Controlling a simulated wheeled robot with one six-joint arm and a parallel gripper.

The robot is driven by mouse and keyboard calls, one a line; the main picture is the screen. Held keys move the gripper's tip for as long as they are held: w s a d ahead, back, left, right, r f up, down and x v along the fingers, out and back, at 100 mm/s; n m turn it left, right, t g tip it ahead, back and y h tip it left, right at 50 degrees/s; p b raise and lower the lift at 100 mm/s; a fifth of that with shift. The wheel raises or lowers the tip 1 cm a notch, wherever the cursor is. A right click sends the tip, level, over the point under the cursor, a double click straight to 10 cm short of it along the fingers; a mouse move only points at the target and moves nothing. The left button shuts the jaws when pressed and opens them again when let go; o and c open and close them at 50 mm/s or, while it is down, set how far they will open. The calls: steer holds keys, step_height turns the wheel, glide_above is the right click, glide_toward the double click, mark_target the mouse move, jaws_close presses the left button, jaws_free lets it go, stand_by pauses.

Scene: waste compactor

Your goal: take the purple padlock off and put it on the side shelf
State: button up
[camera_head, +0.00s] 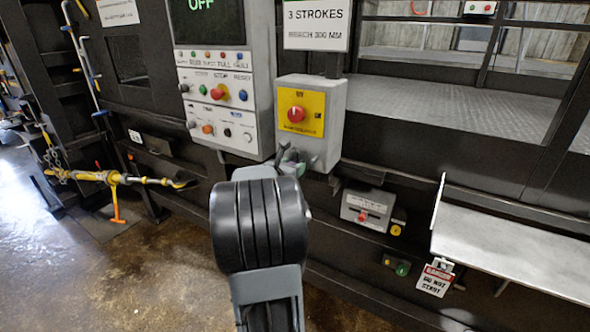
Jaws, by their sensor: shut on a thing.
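My gripper (291,158) is in front of the lower part of the grey box with the yellow panel and red emergency stop button (297,114). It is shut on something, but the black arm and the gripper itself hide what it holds. I cannot make out the purple padlock anywhere in this view. The side shelf (520,245) is a bare metal plate at the right, with a raised lip along its left edge. A red and white "do not start" danger tag (436,279) hangs below the shelf's left end.
A control panel with an "OFF" screen (207,20) stands left of the emergency stop box. A small grey box with a red control (364,209) and a green fitting (401,268) sit between my arm and the shelf. A yellow latch bar (115,179) is at left.

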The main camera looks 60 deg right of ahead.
steer(key=shift+w+a+r, duration=0.1)
steer(key=shift+a+r, duration=0.1)
steer(key=shift+a, duration=0.2)
steer(key=shift+c, duration=0.3)
steer(key=shift+a, duration=0.15)
stand_by(0.5)
steer(key=shift+w+a, duration=0.1)
steer(key=shift+a, duration=0.85)
steer(key=shift+a+b, duration=0.3)
steer(key=shift+a, duration=1.85)
